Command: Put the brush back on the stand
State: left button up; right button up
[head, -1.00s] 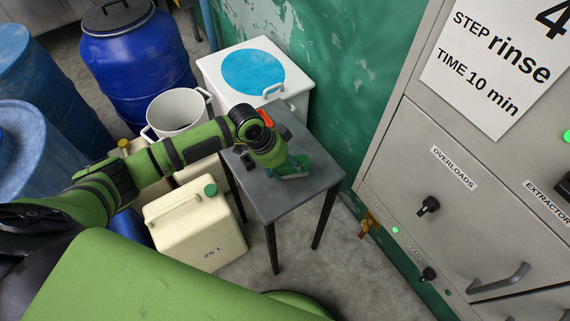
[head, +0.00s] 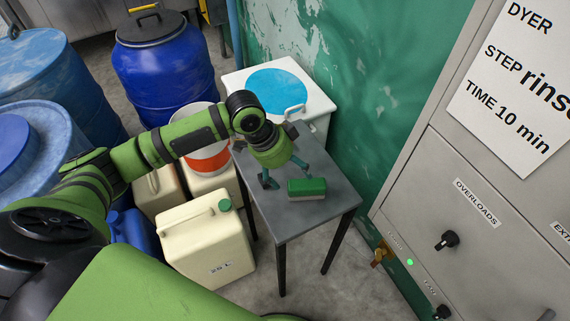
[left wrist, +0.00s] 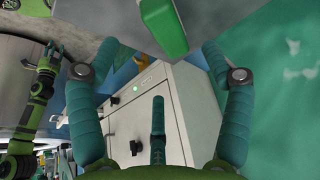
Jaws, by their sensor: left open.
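The brush (head: 307,188) is a green block with a paler strip along its lower edge. It lies on the grey top of a small black-legged stand (head: 290,222). My left gripper (head: 283,174) is open and empty just over the stand top, close behind and left of the brush. In the left wrist view the brush (left wrist: 165,35) shows at the top, beyond the spread fingertips and apart from them. A green arm with dark joints shows small at the left edge of that view; its jaw state is unclear.
A white box (head: 317,105) with a blue round patch stands behind the stand. A white bucket (head: 181,142), a cream canister (head: 205,245) and a blue drum (head: 168,75) stand to the left. A grey cabinet (head: 420,200) is on the right. The front of the stand top is clear.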

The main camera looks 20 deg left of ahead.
pick_arm(q)
jog(key=shift+v, duration=1.5)
